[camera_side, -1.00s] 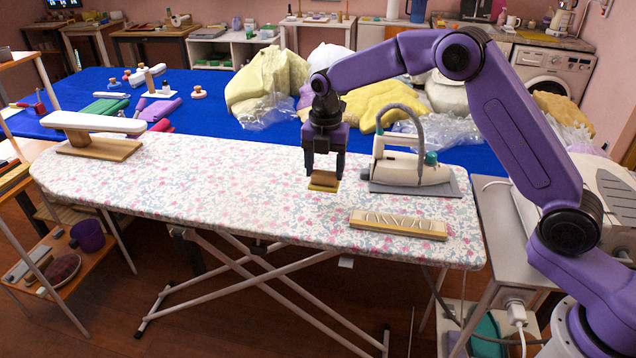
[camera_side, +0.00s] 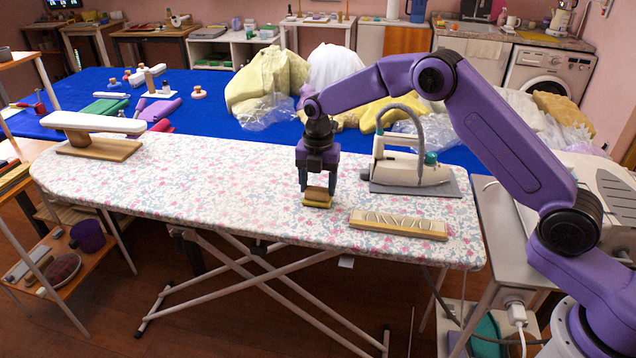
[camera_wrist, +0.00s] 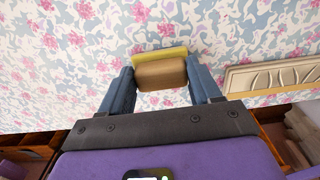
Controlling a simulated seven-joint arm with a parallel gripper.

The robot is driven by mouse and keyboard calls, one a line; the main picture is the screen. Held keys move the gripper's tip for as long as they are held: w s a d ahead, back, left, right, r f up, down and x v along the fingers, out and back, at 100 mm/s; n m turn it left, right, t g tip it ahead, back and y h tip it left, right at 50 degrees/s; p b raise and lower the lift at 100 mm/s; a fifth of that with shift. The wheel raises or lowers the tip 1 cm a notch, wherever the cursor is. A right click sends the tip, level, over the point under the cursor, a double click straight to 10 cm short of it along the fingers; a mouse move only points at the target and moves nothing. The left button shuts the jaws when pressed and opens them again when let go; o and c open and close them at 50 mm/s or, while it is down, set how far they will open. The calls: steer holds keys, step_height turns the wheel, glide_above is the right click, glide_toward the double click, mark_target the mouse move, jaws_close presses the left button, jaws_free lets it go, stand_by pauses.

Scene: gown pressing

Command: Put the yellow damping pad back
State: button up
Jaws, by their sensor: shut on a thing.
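The yellow damping pad (camera_side: 317,204) has a brown block-shaped grip on top. It is between the fingers of my gripper (camera_side: 318,187), just over the floral ironing board (camera_side: 200,190), left of the iron. I cannot tell whether its underside touches the cover. In the wrist view, my gripper (camera_wrist: 161,76) has its two blue fingers on either side of the brown block, and the yellow edge of the pad (camera_wrist: 160,54) shows beyond it. The pad's underside is hidden.
The iron (camera_side: 420,172) stands on a grey rest behind and right of the pad. A long pale box with a wavy pattern (camera_side: 397,225) lies at the front right. A white sleeve board (camera_side: 98,124) stands at the far left. The middle of the board is clear.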

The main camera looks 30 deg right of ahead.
mark_target(318, 187)
steer(key=o, duration=1.3)
steer(key=shift+f, duration=0.1)
steer(key=shift+c, duration=0.2)
step_height(318, 187, up, 12)
steer(key=shift+r, duration=0.2)
